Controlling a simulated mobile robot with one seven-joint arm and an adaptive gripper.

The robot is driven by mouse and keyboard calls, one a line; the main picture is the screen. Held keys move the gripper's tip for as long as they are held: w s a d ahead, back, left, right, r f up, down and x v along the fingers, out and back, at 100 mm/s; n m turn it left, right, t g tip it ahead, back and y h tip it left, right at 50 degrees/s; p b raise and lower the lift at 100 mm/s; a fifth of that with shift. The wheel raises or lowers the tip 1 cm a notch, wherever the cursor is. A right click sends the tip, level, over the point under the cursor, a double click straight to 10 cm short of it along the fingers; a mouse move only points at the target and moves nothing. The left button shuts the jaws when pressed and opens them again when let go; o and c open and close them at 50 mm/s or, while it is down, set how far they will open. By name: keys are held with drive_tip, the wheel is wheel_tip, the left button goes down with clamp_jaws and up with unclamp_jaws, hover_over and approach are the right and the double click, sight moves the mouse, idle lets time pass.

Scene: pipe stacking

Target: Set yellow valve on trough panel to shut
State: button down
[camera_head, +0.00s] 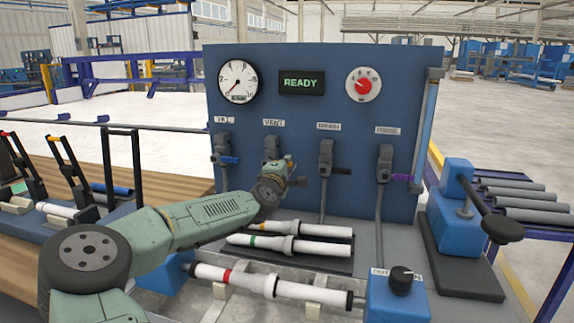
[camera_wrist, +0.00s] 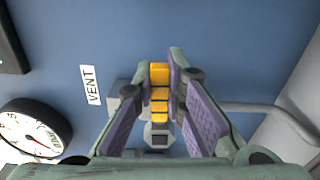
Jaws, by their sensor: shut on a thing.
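The yellow valve handle (camera_wrist: 159,75) lies between the two fingers of my gripper (camera_wrist: 160,78) in the wrist view, and the fingers are shut on it. The handle runs across the line of the grey pipe (camera_wrist: 250,107). The valve body (camera_wrist: 158,137) shows at its base, beside the VENT label (camera_wrist: 91,85). In the head view my gripper (camera_head: 292,172) is at the second valve (camera_head: 271,147) from the left, under the VENT label (camera_head: 273,123). The yellow handle is hidden there.
The blue panel (camera_head: 310,105) also carries a blue-handled valve (camera_head: 222,150) to the left, and a black-handled valve (camera_head: 326,158) and a purple-handled valve (camera_head: 386,165) to the right. The display (camera_head: 302,83) reads READY. White pipes (camera_head: 290,245) lie below in front.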

drive_tip(key=shift+f+m, duration=0.25)
drive_tip(key=shift+m, duration=0.15)
idle(0.3)
drive_tip(key=c, duration=1.6)
unclamp_jaws()
drive_tip(key=shift+s, duration=0.1)
drive_tip(key=v, duration=1.2)
